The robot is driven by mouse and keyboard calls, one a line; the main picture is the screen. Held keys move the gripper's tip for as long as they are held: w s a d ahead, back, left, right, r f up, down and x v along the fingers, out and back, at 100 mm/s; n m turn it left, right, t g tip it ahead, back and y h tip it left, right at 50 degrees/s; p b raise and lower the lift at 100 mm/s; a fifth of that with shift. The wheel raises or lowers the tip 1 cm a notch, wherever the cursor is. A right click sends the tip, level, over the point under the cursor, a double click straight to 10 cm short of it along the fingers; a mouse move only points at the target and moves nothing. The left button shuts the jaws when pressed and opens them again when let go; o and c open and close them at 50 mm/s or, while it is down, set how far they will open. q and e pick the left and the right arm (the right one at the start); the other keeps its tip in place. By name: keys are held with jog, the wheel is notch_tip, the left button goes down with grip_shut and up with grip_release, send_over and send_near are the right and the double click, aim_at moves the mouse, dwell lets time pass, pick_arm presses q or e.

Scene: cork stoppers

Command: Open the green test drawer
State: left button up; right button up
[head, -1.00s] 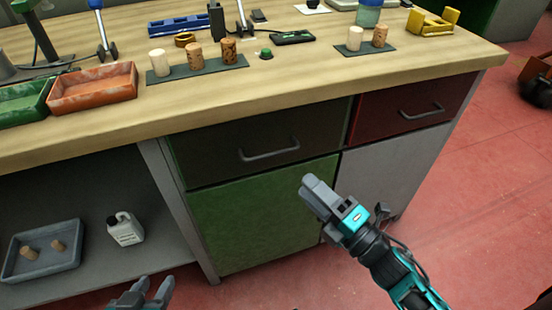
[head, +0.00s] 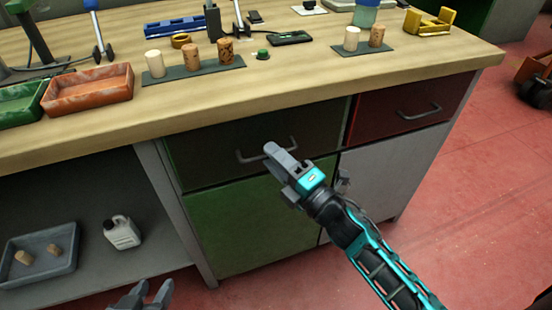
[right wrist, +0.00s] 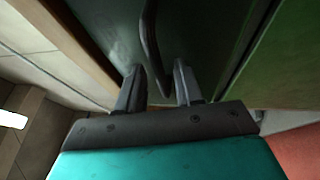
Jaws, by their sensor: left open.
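The green test drawer (head: 215,140) is the dark green front under the worktop, and it looks shut, flush with the cabinet. Its grey bar handle (head: 252,159) also shows in the right wrist view (right wrist: 150,45). My right gripper (head: 272,150) is at the handle and covers its right part. In the right wrist view its two fingers (right wrist: 160,85) are apart, with the handle seen in the gap between them; I cannot tell whether they touch it. My left gripper (head: 148,294) is open and empty at the bottom edge, low and left of the drawer.
A red drawer (head: 380,115) with its own handle is to the right. A green door panel (head: 235,225) is below. The worktop (head: 330,75) holds cork stoppers, trays and tools. A shelf (head: 150,255) at left holds a grey tray and a white jug. Red floor is free in front.

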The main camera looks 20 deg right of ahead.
grip_shut()
dwell(0.4)
jog(key=shift+s, duration=0.1)
